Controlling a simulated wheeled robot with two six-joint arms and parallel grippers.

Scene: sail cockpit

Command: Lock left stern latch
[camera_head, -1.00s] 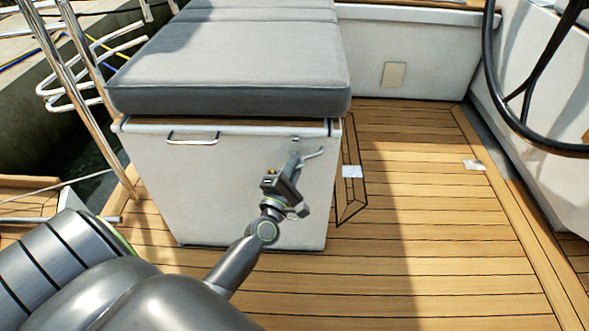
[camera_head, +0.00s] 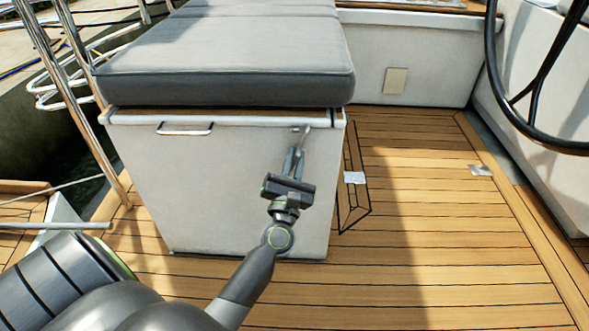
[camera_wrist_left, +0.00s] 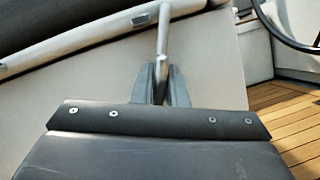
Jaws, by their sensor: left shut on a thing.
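The left stern latch (camera_head: 306,133) is a small metal handle on the upper right of the white locker's front face, just under the lid edge. In the left wrist view the latch (camera_wrist_left: 163,38) is a slim light-grey bar standing up from between my fingers. My left gripper (camera_head: 296,155) is shut on the latch handle; its fingertips (camera_wrist_left: 160,82) close around the bar's lower end in the wrist view. The fingers hide part of the latch, and its pivot is hard to make out. My right gripper is not in view.
The white locker (camera_head: 220,190) carries a grey cushion (camera_head: 225,68) and has a metal pull handle (camera_head: 186,129) at upper left. Steel rails (camera_head: 80,90) stand on the left. A black steering wheel (camera_head: 505,95) is at right.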

